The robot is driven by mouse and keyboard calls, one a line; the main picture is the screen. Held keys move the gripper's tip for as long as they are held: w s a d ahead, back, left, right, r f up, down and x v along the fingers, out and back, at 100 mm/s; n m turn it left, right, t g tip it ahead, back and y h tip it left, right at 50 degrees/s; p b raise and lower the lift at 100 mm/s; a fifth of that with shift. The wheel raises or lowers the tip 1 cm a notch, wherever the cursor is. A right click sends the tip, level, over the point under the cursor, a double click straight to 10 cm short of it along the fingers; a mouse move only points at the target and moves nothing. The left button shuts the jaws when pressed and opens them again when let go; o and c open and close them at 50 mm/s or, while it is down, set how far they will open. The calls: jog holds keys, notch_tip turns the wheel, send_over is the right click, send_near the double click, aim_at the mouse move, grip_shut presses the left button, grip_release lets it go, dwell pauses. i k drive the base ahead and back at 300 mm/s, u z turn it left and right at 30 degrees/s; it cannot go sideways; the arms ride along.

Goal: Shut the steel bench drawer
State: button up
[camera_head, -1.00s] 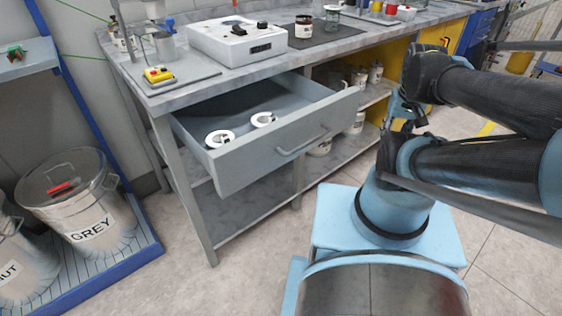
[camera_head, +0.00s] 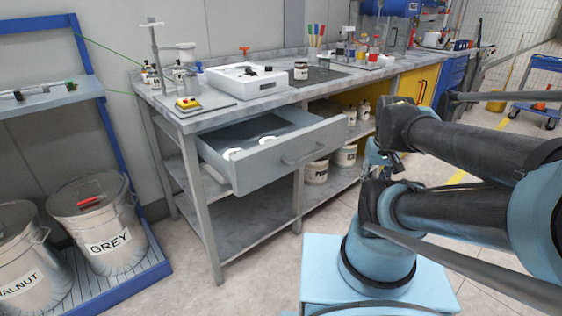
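My arm is folded at the right of the view. What looks like my gripper (camera_head: 380,157) hangs at the arm's wrist end, right of the drawer and apart from the handle. It is small and dark, and its fingers cannot be made out.
A white device (camera_head: 240,80), a yellow box with a red button (camera_head: 188,103) and jars stand on the bench top. Cans sit on the shelf below. Lidded bins, one marked GREY (camera_head: 100,225), stand at the left on a blue-edged rack. The floor before the drawer is clear.

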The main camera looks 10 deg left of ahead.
aim_at(306, 137)
jog(key=u, duration=2.45)
jog(key=k, duration=1.45)
jog(key=z, duration=0.9)
jog(key=i, duration=1)
